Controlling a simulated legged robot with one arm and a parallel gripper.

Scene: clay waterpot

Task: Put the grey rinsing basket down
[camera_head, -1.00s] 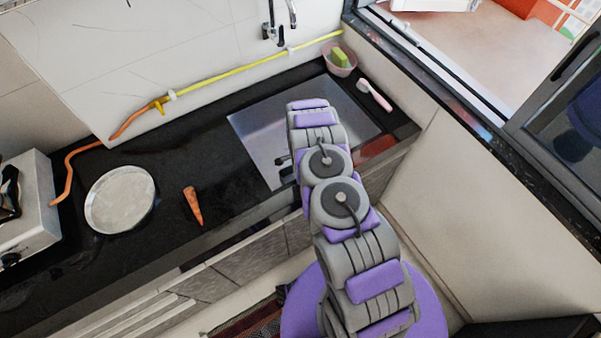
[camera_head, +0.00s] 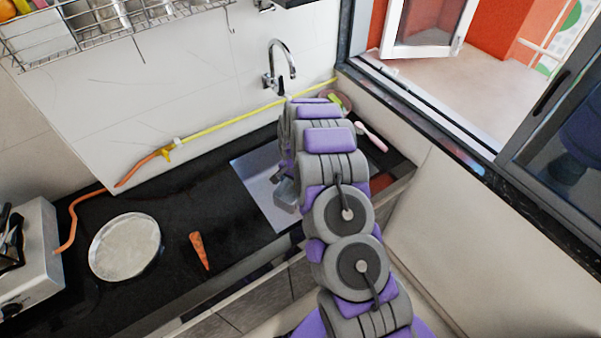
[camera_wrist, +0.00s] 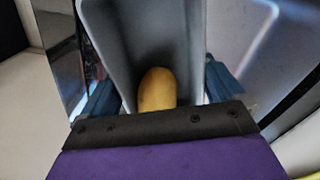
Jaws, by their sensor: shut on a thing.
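The grey rinsing basket (camera_wrist: 125,45) fills the middle of the wrist view, with a yellow-brown potato-like item (camera_wrist: 157,90) inside it. My gripper (camera_wrist: 160,88) is shut on the basket, with dark blue fingers at its left and right sides. In the head view, a grey piece that looks like the basket (camera_head: 286,192) shows beside my arm, over the sink (camera_head: 254,178). My arm hides the fingers there and much of the sink. I cannot tell whether the basket touches the sink bottom.
A round metal plate (camera_head: 125,247) and a carrot (camera_head: 200,250) lie on the black counter (camera_head: 185,205). A faucet (camera_head: 279,68) stands behind the sink. A pink brush (camera_head: 371,137) and a partly hidden pink bowl (camera_head: 345,102) are at the right. A stove (camera_head: 28,260) is at left.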

